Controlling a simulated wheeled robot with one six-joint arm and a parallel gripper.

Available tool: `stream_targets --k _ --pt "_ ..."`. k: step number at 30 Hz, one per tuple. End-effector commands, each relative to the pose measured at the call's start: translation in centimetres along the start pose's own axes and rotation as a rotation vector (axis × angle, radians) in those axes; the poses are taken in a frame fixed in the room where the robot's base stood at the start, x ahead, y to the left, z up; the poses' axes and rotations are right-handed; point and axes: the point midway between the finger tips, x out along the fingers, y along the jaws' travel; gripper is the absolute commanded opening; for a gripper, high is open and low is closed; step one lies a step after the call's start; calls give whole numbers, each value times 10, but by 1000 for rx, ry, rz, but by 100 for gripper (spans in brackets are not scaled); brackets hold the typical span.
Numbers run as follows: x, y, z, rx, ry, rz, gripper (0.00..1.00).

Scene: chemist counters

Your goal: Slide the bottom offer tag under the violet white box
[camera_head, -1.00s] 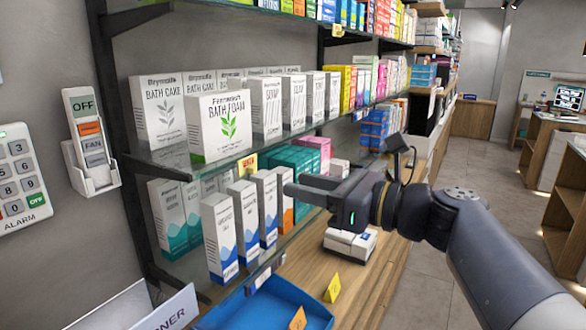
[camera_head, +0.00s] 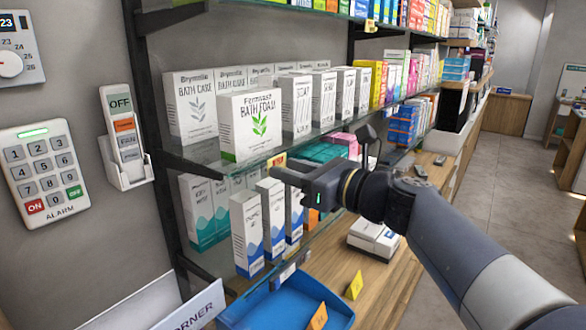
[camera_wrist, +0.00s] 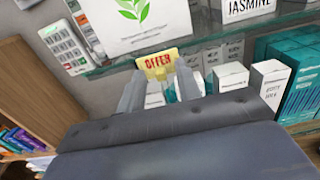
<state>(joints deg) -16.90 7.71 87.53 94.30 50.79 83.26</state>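The yellow offer tag (camera_wrist: 157,62) with red lettering is at the front edge of the glass shelf, below the white bath foam box (camera_wrist: 135,18) with the green leaf. In the head view the tag (camera_head: 276,160) is small and partly hidden by my gripper. My gripper (camera_head: 282,170) is at the shelf edge. In the wrist view my gripper's fingers (camera_wrist: 160,78) are apart, with the tag at their tips. I cannot tell if they touch it. A white box with pinkish-violet colour (camera_head: 395,70) stands farther along that shelf; I cannot confirm it is the violet white box.
Several blue-white boxes (camera_head: 247,235) stand on the lower shelf, close below my gripper. White boxes (camera_head: 374,235) sit on the wooden counter. The aisle floor (camera_head: 505,165) at right is clear.

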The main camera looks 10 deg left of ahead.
Motion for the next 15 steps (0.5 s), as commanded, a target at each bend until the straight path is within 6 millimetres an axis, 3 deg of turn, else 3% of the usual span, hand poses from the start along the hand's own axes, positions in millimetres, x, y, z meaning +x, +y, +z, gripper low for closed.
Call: stream_targets --k 4,15 --pt "0 0 0 0 0 0 33" --pt "0 0 0 0 0 0 2"
